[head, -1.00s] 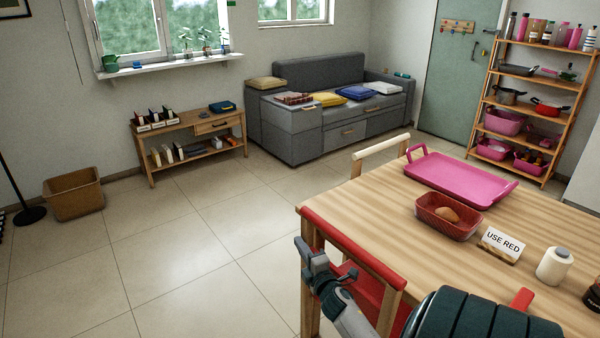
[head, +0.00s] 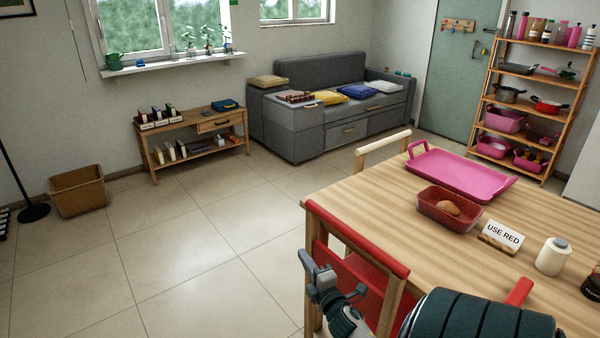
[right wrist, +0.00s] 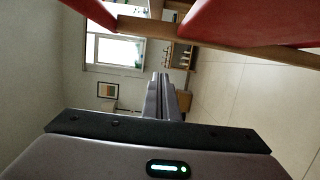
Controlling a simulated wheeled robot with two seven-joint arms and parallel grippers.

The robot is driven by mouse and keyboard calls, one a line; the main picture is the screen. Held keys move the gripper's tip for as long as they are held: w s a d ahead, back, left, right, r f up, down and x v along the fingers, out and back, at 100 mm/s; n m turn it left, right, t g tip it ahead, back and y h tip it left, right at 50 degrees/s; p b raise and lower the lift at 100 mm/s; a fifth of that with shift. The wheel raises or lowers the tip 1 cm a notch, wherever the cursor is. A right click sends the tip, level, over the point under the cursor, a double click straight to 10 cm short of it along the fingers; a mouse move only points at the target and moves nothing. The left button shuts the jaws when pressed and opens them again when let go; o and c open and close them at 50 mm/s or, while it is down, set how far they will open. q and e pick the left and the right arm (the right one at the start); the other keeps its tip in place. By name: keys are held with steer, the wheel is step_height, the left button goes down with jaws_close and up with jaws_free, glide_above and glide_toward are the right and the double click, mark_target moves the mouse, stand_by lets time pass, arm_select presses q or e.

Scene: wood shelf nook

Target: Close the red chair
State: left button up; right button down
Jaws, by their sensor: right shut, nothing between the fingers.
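The red chair (head: 358,238) stands at the left edge of the wooden table in the head view. It has a red top rail, wooden posts and a red seat, with its back slightly out from the tabletop. My right gripper (head: 306,264) is shut and empty, just in front and to the left of the chair back, below the rail. I cannot tell whether it touches the chair. In the right wrist view the shut fingers (right wrist: 161,82) show below red and wooden chair parts (right wrist: 225,22). My forearm hides the chair's lower near side. My left gripper is not in view.
The table (head: 350,195) bears a pink tray (head: 460,172), a red basket with bread (head: 435,212), a "USE RED" card (head: 502,236) and a white bottle (head: 552,256). A cream-railed chair (head: 383,148) stands at the far side. The floor left of the table is clear.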

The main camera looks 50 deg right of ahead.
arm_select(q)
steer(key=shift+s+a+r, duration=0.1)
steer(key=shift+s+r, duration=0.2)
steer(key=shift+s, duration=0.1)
arm_select(e)
steer(key=v, duration=0.2)
steer(key=shift+s+a, duration=0.2)
steer(key=shift+s, duration=0.15)
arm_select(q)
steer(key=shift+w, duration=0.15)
